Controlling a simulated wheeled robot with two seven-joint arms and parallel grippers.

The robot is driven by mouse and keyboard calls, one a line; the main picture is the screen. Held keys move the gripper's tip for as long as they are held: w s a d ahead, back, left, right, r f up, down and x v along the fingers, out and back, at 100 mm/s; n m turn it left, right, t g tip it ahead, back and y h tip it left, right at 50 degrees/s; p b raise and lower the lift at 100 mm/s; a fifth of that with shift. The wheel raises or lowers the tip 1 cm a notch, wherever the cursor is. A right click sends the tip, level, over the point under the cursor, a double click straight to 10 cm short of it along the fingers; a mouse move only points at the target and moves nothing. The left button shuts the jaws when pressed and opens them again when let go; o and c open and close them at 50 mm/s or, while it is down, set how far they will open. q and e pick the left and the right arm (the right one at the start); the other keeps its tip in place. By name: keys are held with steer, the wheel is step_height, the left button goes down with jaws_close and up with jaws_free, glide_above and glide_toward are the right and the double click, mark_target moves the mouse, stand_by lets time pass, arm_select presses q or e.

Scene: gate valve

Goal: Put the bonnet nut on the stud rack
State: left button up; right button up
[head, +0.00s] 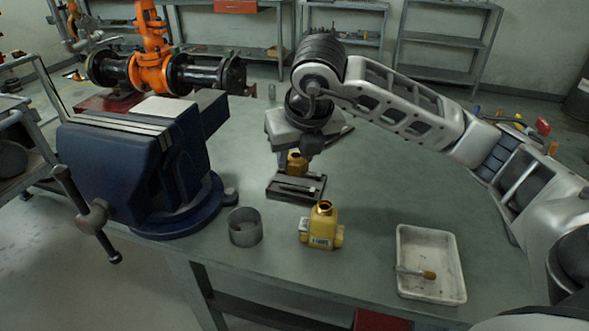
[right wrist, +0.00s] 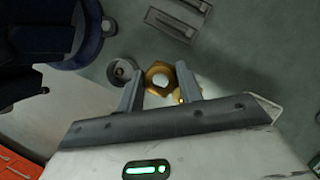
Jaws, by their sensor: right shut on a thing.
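My right gripper (head: 297,152) reaches in from the right and is shut on the brass bonnet nut (head: 297,164). In the right wrist view the nut (right wrist: 157,72) shows as a ring between the two fingers. The stud rack (head: 293,187), a dark flat block with slots and bars, lies on the bench just below and in front of the nut in the head view. What seems to be the rack (right wrist: 180,18) shows at the top of the wrist view. I cannot tell how large the gap between nut and rack is. My left gripper is not in view.
A blue vise (head: 130,170) stands on the left of the bench. A grey cup (head: 245,228) and a brass valve body (head: 320,230) stand near the front edge. A white tray (head: 405,240) with a brush lies at front right. The bench behind the rack is mostly clear.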

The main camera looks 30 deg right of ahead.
steer(key=w+d+f, duration=0.2)
steer(key=w+f, duration=0.1)
steer(key=w+d+f+p, duration=0.1)
steer(key=w+d+f, duration=0.1)
steer(key=w, duration=0.1)
steer(key=w+d+f, duration=0.2)
steer(key=w+f, duration=0.1)
steer(key=shift+w+d+f+p, duration=0.3)
steer(key=shift+d, duration=0.05)
steer(key=shift+w+d+f, duration=0.15)
steer(key=shift+w+f, duration=0.05)
steer(key=shift+f, duration=0.1)
step_height(320, 180, down, 3)
steer(key=shift+f+p, duration=0.1)
steer(key=shift+p, duration=0.35)
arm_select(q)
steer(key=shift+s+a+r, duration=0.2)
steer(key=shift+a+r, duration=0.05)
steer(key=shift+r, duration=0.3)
arm_select(e)
steer(key=shift+w, duration=0.1)
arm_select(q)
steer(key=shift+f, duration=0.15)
arm_select(e)
steer(key=shift+f, duration=0.15)
steer(key=shift+f+b, duration=0.25)
steer(key=shift+b, duration=0.15)
steer(key=o, duration=1)
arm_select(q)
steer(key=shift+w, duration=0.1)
